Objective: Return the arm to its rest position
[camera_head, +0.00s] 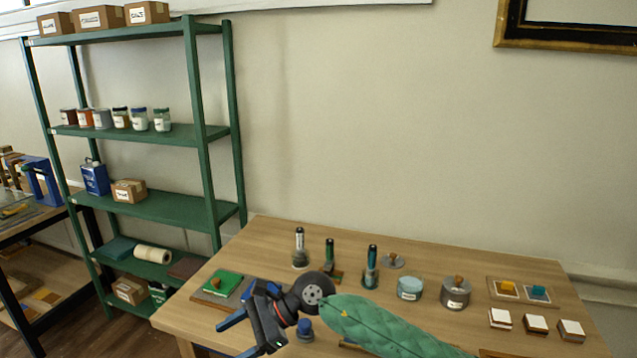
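My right arm, in a green quilted sleeve (385,325), reaches in from the lower right across the front of the wooden table (440,265). My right gripper (228,342) is at its left end, over the table's front left edge in the picture. Its two blue fingers point to the lower left and stand apart, with nothing seen between them. My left gripper is not in view.
A green pad with a knob (222,283) lies just behind the gripper. Upright tools (300,248), a light blue tub (409,288), a grey tin (456,292) and small white blocks (535,324) stand on the table. A green shelf (160,207) is at left.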

